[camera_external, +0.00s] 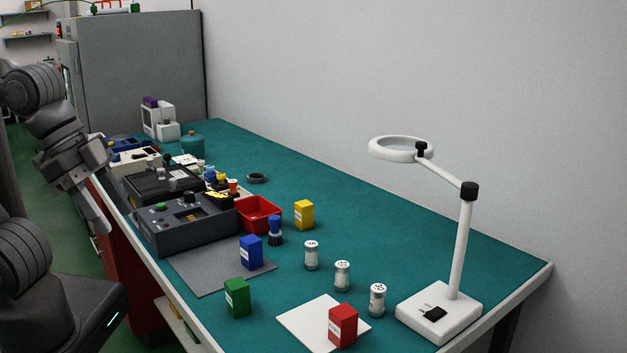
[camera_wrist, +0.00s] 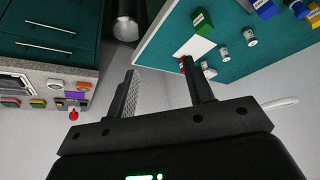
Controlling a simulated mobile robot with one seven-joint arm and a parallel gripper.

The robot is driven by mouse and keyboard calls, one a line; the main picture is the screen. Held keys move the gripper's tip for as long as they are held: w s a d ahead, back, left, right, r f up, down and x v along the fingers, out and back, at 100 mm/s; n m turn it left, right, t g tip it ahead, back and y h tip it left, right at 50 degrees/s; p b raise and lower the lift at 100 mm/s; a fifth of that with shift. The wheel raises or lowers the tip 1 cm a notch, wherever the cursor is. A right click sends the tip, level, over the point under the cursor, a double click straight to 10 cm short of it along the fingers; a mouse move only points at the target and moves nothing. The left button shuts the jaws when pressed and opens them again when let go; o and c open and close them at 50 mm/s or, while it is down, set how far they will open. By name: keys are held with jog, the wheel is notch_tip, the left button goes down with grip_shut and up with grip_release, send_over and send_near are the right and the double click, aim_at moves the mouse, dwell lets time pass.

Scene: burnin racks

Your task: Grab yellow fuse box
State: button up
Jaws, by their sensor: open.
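The yellow fuse box (camera_external: 304,214) stands upright on the green bench top, just right of a red open bin. In the wrist view a small yellow patch at the right edge may be part of it, but it is too cropped to tell. My gripper (camera_external: 97,213) hangs at the bench's left edge, well away from the yellow box. In the wrist view my gripper (camera_wrist: 158,70) has its two fingers spread apart with nothing between them.
A blue box (camera_external: 250,252), a green box (camera_external: 237,298) and a red box (camera_external: 343,326) stand nearer the front. A ring lamp (camera_external: 465,240) rises at right.

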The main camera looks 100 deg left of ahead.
jog(key=shift+o, duration=1.1)
